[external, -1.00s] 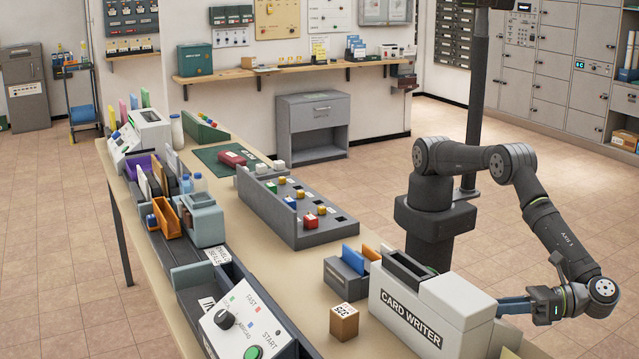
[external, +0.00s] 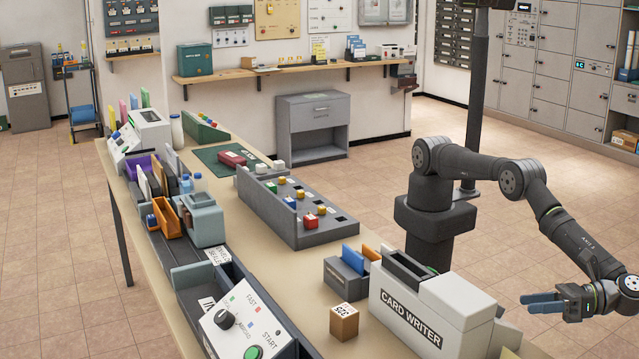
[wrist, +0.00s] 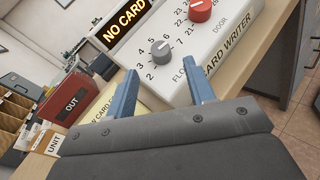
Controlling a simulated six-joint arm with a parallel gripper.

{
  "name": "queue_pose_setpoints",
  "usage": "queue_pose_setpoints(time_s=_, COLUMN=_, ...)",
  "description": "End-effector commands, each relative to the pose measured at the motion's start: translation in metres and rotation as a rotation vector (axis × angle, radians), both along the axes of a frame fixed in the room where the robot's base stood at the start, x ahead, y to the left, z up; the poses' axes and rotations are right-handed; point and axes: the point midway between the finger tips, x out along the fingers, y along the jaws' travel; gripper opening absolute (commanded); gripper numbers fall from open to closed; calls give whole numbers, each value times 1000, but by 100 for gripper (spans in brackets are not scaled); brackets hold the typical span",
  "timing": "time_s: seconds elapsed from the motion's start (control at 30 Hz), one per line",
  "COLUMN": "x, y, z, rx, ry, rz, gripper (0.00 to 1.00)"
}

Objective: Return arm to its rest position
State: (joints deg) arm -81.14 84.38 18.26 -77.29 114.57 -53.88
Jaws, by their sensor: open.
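My gripper (external: 543,302) is at the lower right of the external view, to the right of the card writer (external: 430,310) and clear of it. Its blue fingers point left toward the table. In the wrist view my gripper (wrist: 160,98) is open, with nothing between its two blue fingers. Beyond the fingers the wrist view shows the card writer (wrist: 195,62) with a grey knob, a red knob and a "NO CARD" display (wrist: 125,27). My arm reaches out from its dark column and bends down to the right.
A small brown box (external: 344,322) stands left of the card writer. A card holder (external: 345,277) and a grey tray of colored blocks (external: 262,213) are further back on the table. The floor right of the table is free. A red "OUT" box (wrist: 72,100) shows in the wrist view.

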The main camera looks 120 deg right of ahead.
Motion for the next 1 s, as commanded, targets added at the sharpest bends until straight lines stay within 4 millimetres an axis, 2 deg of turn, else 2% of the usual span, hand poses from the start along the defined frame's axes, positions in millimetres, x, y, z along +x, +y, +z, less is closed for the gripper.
queue_pose_setpoints(time_s=0.2, x=-6, y=4, z=1, rx=0, ry=1, rz=1, gripper=49)
queue_pose_setpoints(time_s=0.57, x=-3, y=2, z=0, rx=-2, ry=1, rz=0, gripper=49)
queue_pose_setpoints(time_s=0.77, x=12, y=-9, z=-1, rx=-3, ry=2, rz=-3, gripper=49)
queue_pose_setpoints(time_s=1.0, x=41, y=-30, z=-4, rx=-1, ry=1, rz=-3, gripper=49)
